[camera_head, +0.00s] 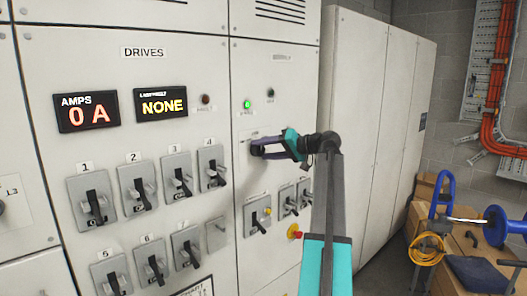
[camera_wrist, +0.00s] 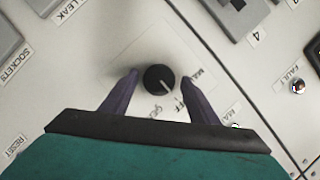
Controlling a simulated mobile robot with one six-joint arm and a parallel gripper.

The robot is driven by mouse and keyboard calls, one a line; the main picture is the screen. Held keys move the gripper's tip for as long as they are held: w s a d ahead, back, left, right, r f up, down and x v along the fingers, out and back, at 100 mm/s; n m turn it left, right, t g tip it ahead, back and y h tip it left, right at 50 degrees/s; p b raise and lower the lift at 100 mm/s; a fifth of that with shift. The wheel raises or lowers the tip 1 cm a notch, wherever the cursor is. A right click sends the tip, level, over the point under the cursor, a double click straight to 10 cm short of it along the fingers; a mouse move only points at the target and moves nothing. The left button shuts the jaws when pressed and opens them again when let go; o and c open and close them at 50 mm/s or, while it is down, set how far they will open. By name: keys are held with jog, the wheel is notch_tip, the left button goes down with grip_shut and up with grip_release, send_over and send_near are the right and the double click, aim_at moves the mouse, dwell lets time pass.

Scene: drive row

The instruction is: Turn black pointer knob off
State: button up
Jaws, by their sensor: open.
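The black pointer knob (camera_wrist: 157,77) is round with a white pointer line and sits on a pale panel plate in the wrist view. Its line slants to the lower right in that view, roughly towards a partly hidden label that reads "FF". My gripper (camera_head: 255,149) is open at the cabinet front in the head view, where its fingers hide the knob. In the wrist view, one dark finger is at each side of the knob, with a visible gap on both sides. I cannot tell how deep the fingertips reach.
Numbered black-handled switches (camera_head: 96,204) fill the panel to the left. A green lamp (camera_head: 246,104) is lit above my gripper, and a red and yellow button (camera_head: 294,231) is below. Displays read "0 A" and "NONE". Cardboard boxes (camera_head: 425,190) stand at the right.

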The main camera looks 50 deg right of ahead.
jog(key=b+v, duration=0.3)
jog(key=v, duration=1)
jog(key=shift+s, duration=0.2)
jog(key=shift+r, duration=0.15)
